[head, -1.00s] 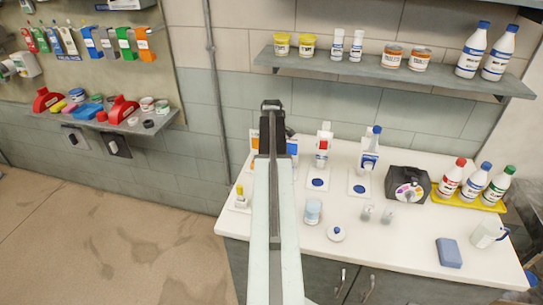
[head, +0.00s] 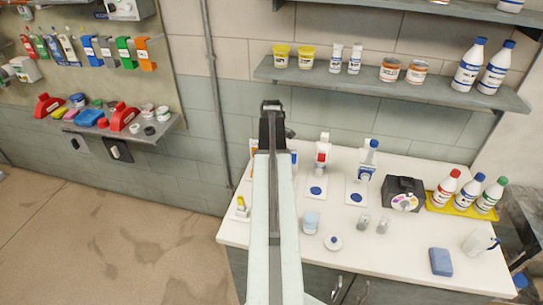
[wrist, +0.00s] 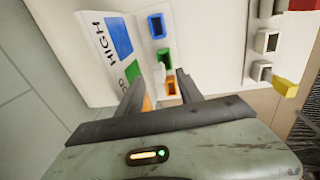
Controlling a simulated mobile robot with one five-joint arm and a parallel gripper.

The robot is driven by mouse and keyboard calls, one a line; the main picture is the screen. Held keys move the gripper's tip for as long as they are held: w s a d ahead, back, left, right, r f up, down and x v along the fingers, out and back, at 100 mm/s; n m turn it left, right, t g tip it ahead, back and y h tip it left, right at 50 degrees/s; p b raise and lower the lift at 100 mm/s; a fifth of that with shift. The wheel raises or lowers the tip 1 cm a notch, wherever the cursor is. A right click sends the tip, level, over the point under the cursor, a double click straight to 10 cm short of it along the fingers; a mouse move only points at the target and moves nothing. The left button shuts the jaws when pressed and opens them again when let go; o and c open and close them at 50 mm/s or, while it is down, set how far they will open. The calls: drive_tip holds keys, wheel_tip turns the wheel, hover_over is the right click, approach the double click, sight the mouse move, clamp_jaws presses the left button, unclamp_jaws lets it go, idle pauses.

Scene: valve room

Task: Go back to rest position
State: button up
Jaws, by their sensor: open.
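My gripper (head: 271,108) is at the end of my raised arm, above the back left part of the white counter (head: 400,258). In the wrist view its two fingers (wrist: 160,92) are apart, and I see nothing held between them. Past the fingers is a white panel (wrist: 92,50) with a blue patch and the word HIGH. The arm hides part of the counter's left side in the head view.
The counter holds a black box with a coloured dial (head: 404,193), a yellow tray (head: 438,207) of bottles, a blue sponge (head: 441,262) and a white jug (head: 480,241). A wall shelf (head: 350,84) with cans and bottles runs above. Open floor (head: 110,225) lies to the left.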

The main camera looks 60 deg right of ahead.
drive_tip(key=shift+d+r+p, duration=0.1)
drive_tip(key=shift+r+p, duration=0.2)
drive_tip(key=shift+r, duration=0.55)
drive_tip(key=shift+w, duration=0.1)
